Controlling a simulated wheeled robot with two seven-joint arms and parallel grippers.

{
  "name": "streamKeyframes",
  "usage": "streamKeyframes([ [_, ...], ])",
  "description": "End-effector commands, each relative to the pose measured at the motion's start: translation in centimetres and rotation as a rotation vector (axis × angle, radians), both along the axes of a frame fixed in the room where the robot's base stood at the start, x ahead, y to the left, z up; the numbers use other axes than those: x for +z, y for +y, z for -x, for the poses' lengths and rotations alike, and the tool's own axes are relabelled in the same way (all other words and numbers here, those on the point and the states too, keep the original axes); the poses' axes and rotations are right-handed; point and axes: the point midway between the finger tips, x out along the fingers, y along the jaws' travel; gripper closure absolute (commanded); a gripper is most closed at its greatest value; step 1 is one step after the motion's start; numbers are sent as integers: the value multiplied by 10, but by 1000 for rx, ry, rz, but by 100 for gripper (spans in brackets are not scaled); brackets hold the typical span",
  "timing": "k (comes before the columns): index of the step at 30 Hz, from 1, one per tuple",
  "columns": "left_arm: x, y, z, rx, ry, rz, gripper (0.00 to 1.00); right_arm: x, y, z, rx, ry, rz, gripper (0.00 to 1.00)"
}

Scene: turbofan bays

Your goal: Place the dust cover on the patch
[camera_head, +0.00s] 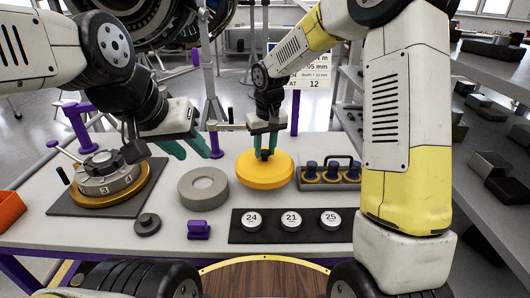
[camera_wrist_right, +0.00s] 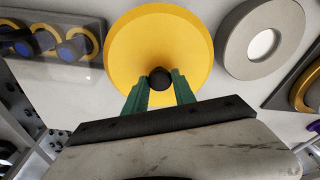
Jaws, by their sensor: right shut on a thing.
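The dust cover (camera_head: 248,174) is a yellow disc with a dark knob at its centre, at the middle of the grey table. In the right wrist view the cover (camera_wrist_right: 135,60) fills the upper middle. My right gripper (camera_head: 266,152) has its green fingers on both sides of the black knob (camera_wrist_right: 160,79) and is shut on it. The cover lies flat; I cannot tell whether it touches the table. My left gripper (camera_head: 191,150) is empty, its green fingers apart, above the table left of the cover. I cannot make out a marked patch.
A grey ring (camera_head: 203,188) is just left of the cover; a tray with blue-topped plugs (camera_head: 329,184) is close right. A black strip (camera_head: 271,238) with numbered discs lies in front. A dial fixture (camera_head: 104,176) stands left. Bare table shows behind the ring.

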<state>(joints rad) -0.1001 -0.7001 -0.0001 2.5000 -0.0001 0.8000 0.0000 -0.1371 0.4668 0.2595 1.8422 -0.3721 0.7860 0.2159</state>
Motion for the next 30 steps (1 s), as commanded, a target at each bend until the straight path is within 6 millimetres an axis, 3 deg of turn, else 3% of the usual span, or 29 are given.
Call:
streamKeyframes([
  [9,0,0,0,0,0,0,64,-42,0,0,0,1,-1,100],
  [22,0,0,0,0,0,0,64,-48,0,0,0,0,0,100],
  [23,0,0,0,0,0,0,64,-48,0,0,-1,0,0,62],
  [24,0,0,0,0,0,0,64,-48,0,0,-1,0,0,55],
  [26,0,0,0,0,0,0,64,-48,0,0,-1,0,0,47],
  [30,0,0,0,0,0,0,64,-48,0,0,-1,0,-1,47],
])
